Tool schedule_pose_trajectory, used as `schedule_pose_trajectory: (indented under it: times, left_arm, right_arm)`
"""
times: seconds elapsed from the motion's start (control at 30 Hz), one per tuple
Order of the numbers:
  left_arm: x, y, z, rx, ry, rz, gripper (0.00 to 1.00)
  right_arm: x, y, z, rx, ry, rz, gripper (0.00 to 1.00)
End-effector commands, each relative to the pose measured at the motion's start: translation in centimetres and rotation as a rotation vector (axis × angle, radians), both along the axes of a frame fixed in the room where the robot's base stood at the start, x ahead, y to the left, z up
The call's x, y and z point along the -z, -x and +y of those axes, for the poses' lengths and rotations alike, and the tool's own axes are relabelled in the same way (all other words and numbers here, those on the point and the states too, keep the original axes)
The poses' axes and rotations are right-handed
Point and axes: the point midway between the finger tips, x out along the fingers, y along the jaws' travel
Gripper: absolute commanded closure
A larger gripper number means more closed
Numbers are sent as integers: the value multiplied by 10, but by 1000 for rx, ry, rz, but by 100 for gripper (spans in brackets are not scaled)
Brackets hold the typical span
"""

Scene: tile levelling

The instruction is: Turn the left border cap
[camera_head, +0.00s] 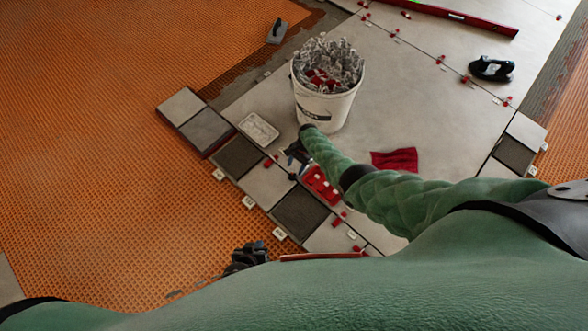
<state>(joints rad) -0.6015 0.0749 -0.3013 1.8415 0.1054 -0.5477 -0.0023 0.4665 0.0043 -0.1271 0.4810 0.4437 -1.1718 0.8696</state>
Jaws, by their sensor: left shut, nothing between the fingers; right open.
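Small red caps stand along the joints of the left border of light and dark tiles. One red cap (268,162) is just left of my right gripper, and another red cap (337,221) is farther down the border. I cannot tell which one the task means. My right gripper (291,161) reaches down over the border, below the white bucket. It is open, and its fingertips are small and dark, so contact with anything is unclear. My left gripper (245,257) is shut and empty, low in the view near the orange mat's edge. My green arms hide the lower part of the floor.
A white bucket (325,106) full of grey clips stands on the large tiles. A red tray (320,185) lies right of my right gripper. A red cloth (395,160) and a black tool (491,68) lie farther right. The orange mat (110,190) is mostly clear.

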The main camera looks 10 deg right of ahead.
Motion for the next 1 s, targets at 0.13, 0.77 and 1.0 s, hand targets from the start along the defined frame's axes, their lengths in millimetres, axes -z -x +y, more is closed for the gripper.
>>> schedule_pose_trajectory:
  times: [0.13,0.77,1.0]
  left_arm:
    - [-16,-1,-1,1,2,-2,100]
    - [-17,3,-1,2,0,9,100]
    - [-17,-1,0,0,-1,5,100]
  right_arm:
    - [-22,-4,-7,0,-1,-1,50]
    - [-34,-8,-12,1,0,0,50]
    - [-34,-8,-12,-16,-4,-5,50]
